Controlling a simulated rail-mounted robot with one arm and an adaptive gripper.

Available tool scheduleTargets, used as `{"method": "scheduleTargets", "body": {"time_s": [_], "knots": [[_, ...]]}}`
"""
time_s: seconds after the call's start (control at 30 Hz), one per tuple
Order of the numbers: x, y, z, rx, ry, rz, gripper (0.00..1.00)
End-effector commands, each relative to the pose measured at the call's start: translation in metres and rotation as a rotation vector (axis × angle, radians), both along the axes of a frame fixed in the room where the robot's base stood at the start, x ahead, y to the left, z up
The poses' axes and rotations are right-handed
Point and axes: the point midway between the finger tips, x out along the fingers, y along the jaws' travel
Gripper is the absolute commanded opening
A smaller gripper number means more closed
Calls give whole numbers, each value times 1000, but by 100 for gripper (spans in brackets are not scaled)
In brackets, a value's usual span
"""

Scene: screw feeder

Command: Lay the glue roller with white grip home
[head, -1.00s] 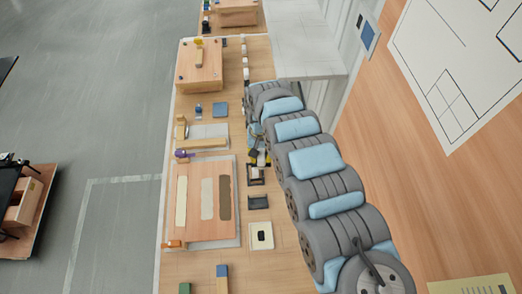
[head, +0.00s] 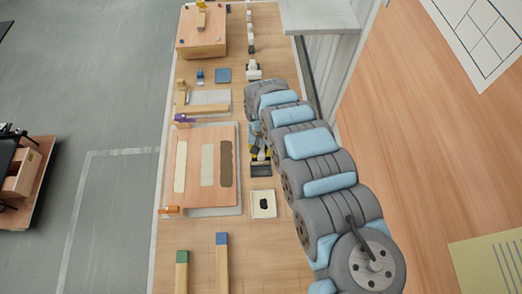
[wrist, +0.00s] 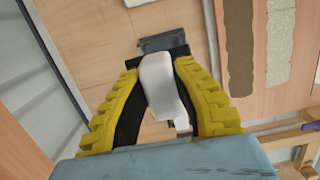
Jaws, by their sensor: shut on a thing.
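My gripper (wrist: 165,72) shows yellow ribbed fingers with dark inner pads, shut on the white grip of the glue roller (wrist: 163,85). The grip lies lengthwise between the fingers in the wrist view. A dark holder (wrist: 163,42) lies just past the grip's far end; whether the roller touches it cannot be told. In the head view my gripper (head: 261,153) is right beside the dark holder (head: 261,171), on the strip right of the board. The roller is mostly hidden there by the gripper and arm.
A wooden board (head: 192,150) with cream, speckled and brown strips lies left of the holder. A white pad with a black spot (head: 257,213) lies in front. A blue block (head: 223,75) and wooden box (head: 201,40) are farther back.

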Motion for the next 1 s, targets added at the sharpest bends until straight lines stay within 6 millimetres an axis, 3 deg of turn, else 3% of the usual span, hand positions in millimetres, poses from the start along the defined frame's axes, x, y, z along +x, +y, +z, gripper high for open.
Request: {"method": "scheduleTargets", "body": {"time_s": [0.27, 0.7, 1.0], "knots": [[-1, 0, 2, 0, 2, 1, 0], [0, 0, -37, 1, 0, 0, 0], [0, 0, -45, 1, 0, 0, 0]]}}
